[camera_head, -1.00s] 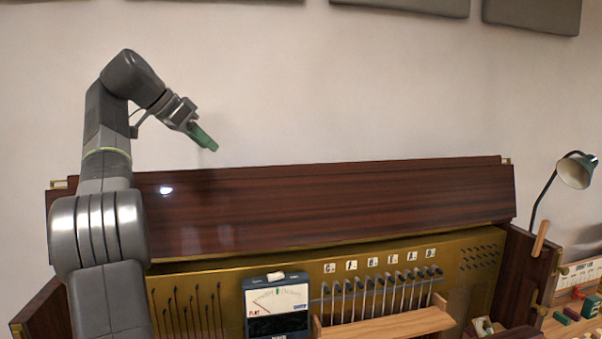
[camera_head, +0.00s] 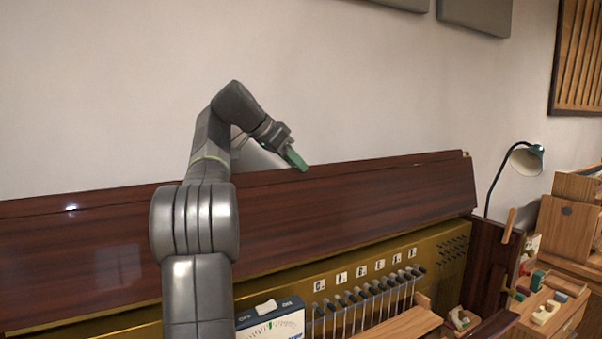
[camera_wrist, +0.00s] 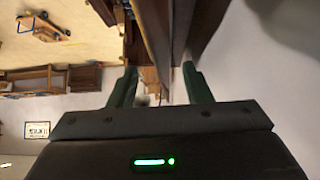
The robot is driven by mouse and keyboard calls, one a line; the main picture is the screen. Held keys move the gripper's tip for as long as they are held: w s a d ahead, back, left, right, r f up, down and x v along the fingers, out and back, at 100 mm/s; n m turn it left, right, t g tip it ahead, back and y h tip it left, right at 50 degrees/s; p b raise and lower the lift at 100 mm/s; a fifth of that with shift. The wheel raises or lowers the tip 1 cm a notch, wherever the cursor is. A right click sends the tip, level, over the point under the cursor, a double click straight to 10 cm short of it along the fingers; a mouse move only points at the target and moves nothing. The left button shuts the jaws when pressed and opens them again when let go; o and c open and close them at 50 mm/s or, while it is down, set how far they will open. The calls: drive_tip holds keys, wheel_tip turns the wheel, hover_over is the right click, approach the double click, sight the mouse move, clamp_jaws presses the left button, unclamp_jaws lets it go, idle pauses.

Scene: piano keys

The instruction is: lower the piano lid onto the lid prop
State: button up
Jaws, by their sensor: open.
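The piano lid (camera_head: 340,205) is a long, glossy red-brown panel standing raised and tilted along the back of the open piano. My gripper (camera_head: 300,163) has green fingers and is at the lid's upper edge, right of the lid's middle. In the wrist view my gripper (camera_wrist: 158,75) is open, with a brown edge of the lid (camera_wrist: 155,28) running up the picture between the two fingers. I cannot tell whether they touch it. A light wooden stick (camera_head: 508,226) at the piano's right end may be the lid prop.
A desk lamp (camera_head: 526,158) and a wooden bench with small items (camera_head: 545,312) stand at right.

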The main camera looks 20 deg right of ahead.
drive_tip(key=shift+x, duration=1.6)
drive_tip(key=shift+a, duration=0.1)
clamp_jaws()
drive_tip(key=shift+s, duration=0.1)
